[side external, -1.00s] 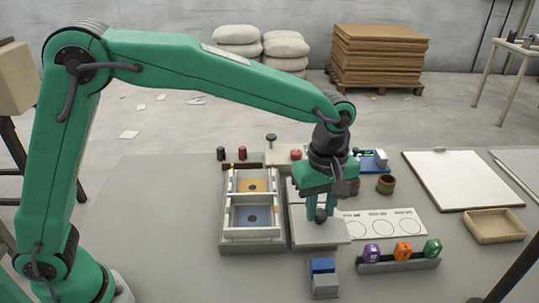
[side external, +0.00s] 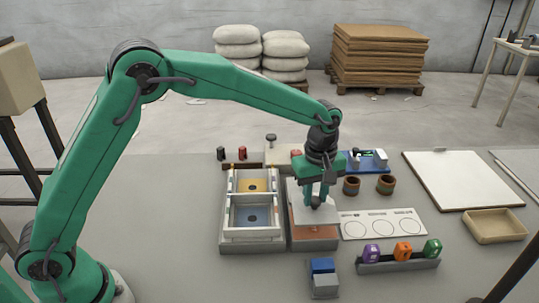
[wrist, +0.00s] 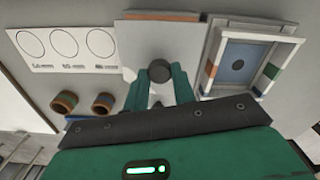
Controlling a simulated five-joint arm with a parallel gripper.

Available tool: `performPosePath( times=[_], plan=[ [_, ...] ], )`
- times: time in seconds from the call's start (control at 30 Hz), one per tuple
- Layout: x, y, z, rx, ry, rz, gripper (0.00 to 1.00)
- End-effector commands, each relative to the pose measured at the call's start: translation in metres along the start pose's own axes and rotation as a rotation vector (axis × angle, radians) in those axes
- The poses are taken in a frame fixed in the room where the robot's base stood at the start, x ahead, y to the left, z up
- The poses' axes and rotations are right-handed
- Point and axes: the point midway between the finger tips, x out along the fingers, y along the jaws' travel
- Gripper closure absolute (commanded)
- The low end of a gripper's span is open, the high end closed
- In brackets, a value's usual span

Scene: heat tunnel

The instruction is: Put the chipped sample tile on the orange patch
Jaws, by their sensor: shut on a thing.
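My gripper (side external: 316,207) is shut on the dark round knob (wrist: 160,71) of a pale flat cover plate (side external: 302,217). The plate lies over a grey-framed bay (side external: 313,244). An orange patch (side external: 315,231) shows at the bay's front end, past the plate's edge. The rest of the bay floor is hidden under the plate. In the wrist view the fingers stand either side of the knob, above the plate (wrist: 155,42). I cannot make out a chipped sample tile in either view.
A two-bay frame (side external: 233,236) with yellow and blue floors stands close on the left. A white card with circles (side external: 366,216) lies to the right. Two brown cups (side external: 351,186) stand behind it. Blue and grey blocks (side external: 324,287) and a rack of coloured pieces (side external: 398,264) are in front.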

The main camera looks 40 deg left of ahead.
Motion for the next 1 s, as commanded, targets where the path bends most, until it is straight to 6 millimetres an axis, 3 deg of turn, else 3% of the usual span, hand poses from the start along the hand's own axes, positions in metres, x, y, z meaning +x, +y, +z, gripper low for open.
performPosePath(
  times=[0.4, 0.87, 0.9, 1.0],
  plan=[
    [0.038, -0.001, 0.001, 0.000, 0.000, -0.003, 1.00],
    [0.042, 0.000, 0.001, 0.000, 0.000, -0.001, 1.00],
    [0.043, 0.000, 0.001, 0.000, 0.000, -0.001, 0.72],
    [0.043, 0.000, 0.001, 0.000, 0.000, -0.001, 0.53]
  ],
)
